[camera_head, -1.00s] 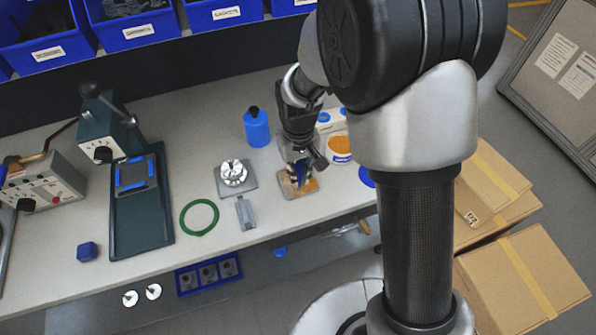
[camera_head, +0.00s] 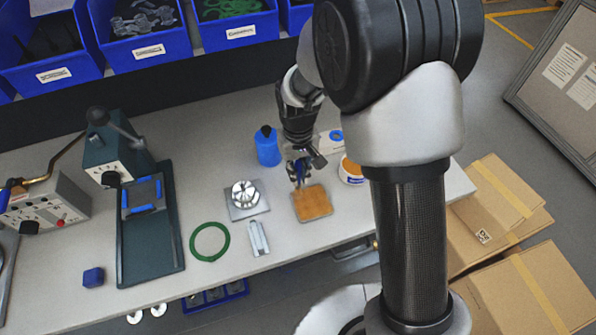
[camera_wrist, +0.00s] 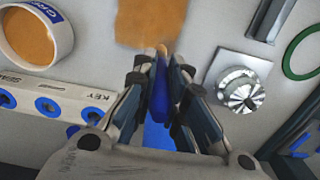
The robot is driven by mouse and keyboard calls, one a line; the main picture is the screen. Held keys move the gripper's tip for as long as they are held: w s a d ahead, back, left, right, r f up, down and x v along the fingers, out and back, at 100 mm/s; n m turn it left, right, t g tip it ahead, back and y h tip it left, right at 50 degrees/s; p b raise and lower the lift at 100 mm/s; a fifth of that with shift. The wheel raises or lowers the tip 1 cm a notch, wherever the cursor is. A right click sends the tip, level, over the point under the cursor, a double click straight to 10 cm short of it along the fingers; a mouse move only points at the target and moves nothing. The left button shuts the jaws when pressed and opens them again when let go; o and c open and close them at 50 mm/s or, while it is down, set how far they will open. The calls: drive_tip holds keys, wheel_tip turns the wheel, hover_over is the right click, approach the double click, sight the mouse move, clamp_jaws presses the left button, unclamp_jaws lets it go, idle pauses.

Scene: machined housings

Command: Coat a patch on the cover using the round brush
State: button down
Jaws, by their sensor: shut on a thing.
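The cover appears to be a flat square plate (camera_head: 312,204) on the bench, its top orange-brown nearly to the edges. The orange area (camera_wrist: 150,22) also shows at the top of the wrist view, cut off by the frame. My gripper (camera_head: 299,178) is at the plate's far edge. In the wrist view my gripper (camera_wrist: 160,68) is shut on the round brush (camera_wrist: 160,98), which has a blue handle. Its tan tip points at the orange area's near edge; I cannot tell whether it touches. A white tub (camera_head: 352,180) of orange grease stands right of the plate, partly hidden by my arm.
A grey plate with a round metal part (camera_head: 244,195) lies left of the cover, with a metal block (camera_head: 258,238) and green ring (camera_head: 210,242). A blue bottle (camera_head: 267,147) stands behind. A white strip with blue rings (camera_wrist: 60,100) lies near the tub. A press (camera_head: 145,215) stands further left.

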sight(298, 161)
wheel_tip(298, 161, up, 4)
drive_tip(key=shift+s+f+p, duration=0.1)
drive_tip(key=shift+s+p, duration=0.05)
drive_tip(key=shift+p, duration=0.8)
drive_tip(key=shift+r+p, duration=1.75)
drive_tip(key=shift+r, duration=0.4)
drive_tip(key=shift+f, duration=0.2)
drive_tip(key=shift+a+f+b, duration=0.2)
drive_tip(key=shift+f+b, duration=0.85)
drive_tip(key=shift+f, duration=0.4)
drive_tip(key=shift+a+f+b, duration=0.15)
drive_tip(key=shift+f+b, duration=0.85)
drive_tip(key=shift+f, duration=0.45)
drive_tip(key=shift+f+b, duration=0.7)
drive_tip(key=shift+f, duration=0.3)
drive_tip(key=shift+s, duration=0.1)
drive_tip(key=s, duration=0.2)
drive_tip(key=shift+s+d, duration=0.3)
drive_tip(key=shift+d, duration=0.05)
